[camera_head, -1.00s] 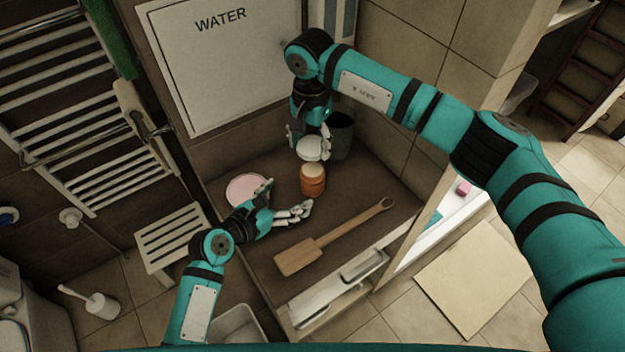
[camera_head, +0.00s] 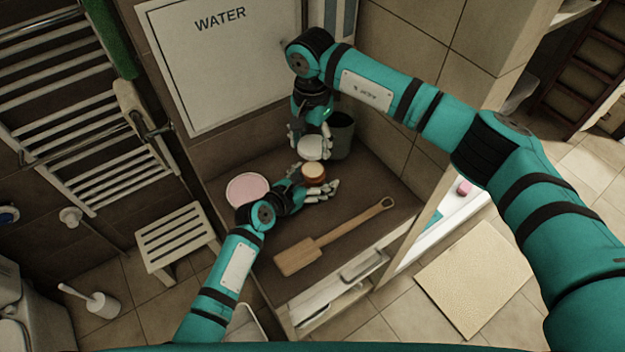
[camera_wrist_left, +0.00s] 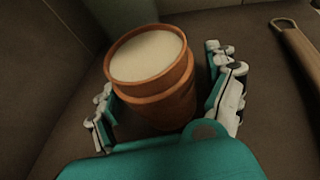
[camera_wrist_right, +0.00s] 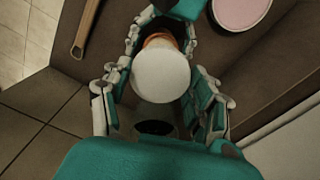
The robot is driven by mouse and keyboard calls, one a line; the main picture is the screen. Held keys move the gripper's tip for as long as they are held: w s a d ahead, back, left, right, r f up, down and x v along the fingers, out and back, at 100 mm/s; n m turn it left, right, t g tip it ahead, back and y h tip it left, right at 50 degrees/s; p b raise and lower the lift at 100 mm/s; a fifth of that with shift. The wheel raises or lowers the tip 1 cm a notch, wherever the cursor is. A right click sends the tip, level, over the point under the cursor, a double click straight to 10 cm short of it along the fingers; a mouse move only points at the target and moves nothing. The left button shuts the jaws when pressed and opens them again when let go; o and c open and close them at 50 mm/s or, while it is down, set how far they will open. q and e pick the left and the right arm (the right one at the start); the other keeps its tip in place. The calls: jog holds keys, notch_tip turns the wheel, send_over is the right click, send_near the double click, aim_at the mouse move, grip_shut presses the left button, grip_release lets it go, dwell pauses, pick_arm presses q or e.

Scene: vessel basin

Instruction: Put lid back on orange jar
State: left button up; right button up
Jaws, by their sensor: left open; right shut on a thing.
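The orange jar (camera_head: 314,172) stands on the brown counter, its open top showing pale contents in the left wrist view (camera_wrist_left: 148,56). My left gripper (camera_head: 314,182) is open, its fingers on either side of the jar; in the left wrist view (camera_wrist_left: 168,98) the jar sits between them. Whether they touch it I cannot tell. My right gripper (camera_head: 311,143) is shut on the white round lid (camera_head: 311,148), holding it just behind and above the jar. In the right wrist view the lid (camera_wrist_right: 162,76) covers most of the jar.
A pink-topped round dish (camera_head: 248,190) lies left of the jar. A wooden paddle (camera_head: 330,238) lies in front on the brown counter (camera_head: 368,190). A dark cup (camera_head: 342,136) stands close behind my right gripper. The counter right of the jar is clear.

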aim_at(312, 169)
pick_arm(q)
jog(key=shift+c, duration=0.3)
jog(key=c, duration=1.8)
jog(key=shift+o, duration=0.2)
pick_arm(e)
jog(key=shift+f, duration=2.5)
jog(key=shift+f, duration=0.9)
pick_arm(q)
grip_shut()
pick_arm(e)
jog(key=shift+f, duration=0.55)
